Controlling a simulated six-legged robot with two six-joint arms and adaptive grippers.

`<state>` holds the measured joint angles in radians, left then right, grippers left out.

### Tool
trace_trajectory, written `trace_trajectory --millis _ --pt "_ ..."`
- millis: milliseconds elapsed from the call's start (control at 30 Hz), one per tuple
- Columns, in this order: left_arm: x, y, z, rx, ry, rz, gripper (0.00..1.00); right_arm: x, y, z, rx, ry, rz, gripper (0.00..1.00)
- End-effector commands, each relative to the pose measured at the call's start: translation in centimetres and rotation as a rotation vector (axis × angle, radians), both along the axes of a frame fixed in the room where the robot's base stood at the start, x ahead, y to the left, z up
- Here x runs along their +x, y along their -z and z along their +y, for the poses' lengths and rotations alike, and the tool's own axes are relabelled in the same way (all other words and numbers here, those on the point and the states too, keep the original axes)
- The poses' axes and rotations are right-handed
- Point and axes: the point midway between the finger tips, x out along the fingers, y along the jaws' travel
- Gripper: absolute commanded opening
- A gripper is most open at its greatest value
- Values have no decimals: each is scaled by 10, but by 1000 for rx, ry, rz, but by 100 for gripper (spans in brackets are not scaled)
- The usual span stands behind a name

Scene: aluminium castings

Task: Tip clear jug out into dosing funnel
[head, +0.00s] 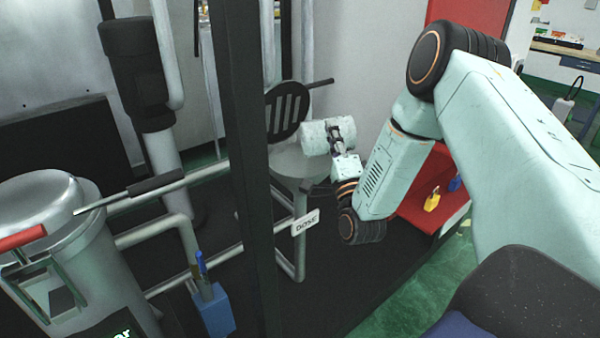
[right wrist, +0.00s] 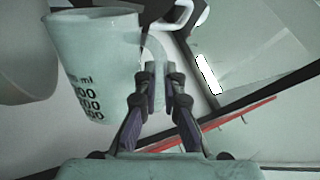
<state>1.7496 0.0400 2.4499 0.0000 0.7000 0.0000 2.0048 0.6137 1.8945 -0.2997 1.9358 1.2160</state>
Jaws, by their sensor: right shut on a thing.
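The clear jug (head: 315,139) lies tipped over on its side, close above the grey dosing funnel (head: 291,163) that stands behind the DOSE label. My right gripper (head: 337,132) is at the jug's near side. In the right wrist view the jug (right wrist: 97,60) shows dark ml markings on its wall, and my right gripper (right wrist: 159,75) is shut on the jug's handle (right wrist: 153,47). I cannot tell whether anything is in the jug or flowing from it. My left gripper is not in view.
A dark upright post (head: 246,150) stands just left of the funnel. A dark slotted disc (head: 288,112) is behind the jug. A steel vessel (head: 40,215) and pipes fill the left side. A red panel (head: 428,200) with a yellow padlock (head: 432,200) is at the right.

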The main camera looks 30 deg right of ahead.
Motion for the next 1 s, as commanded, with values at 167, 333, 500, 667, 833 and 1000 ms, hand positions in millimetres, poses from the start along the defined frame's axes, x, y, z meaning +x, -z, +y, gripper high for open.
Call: trace_trajectory --millis 167,333,500,667,833,1000 --pt "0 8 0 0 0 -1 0 -5 -4 -12 135 0 -64 0" --pt "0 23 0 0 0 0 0 -9 5 -20 235 1 -108 0" --pt "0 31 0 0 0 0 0 -17 0 -39 363 3 -169 0" --pt "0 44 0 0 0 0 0 -20 0 -44 455 0 -210 0" --pt "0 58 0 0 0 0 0 -22 -2 -49 548 0 -251 0" --pt "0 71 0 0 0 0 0 -24 -2 -52 636 0 -291 0"
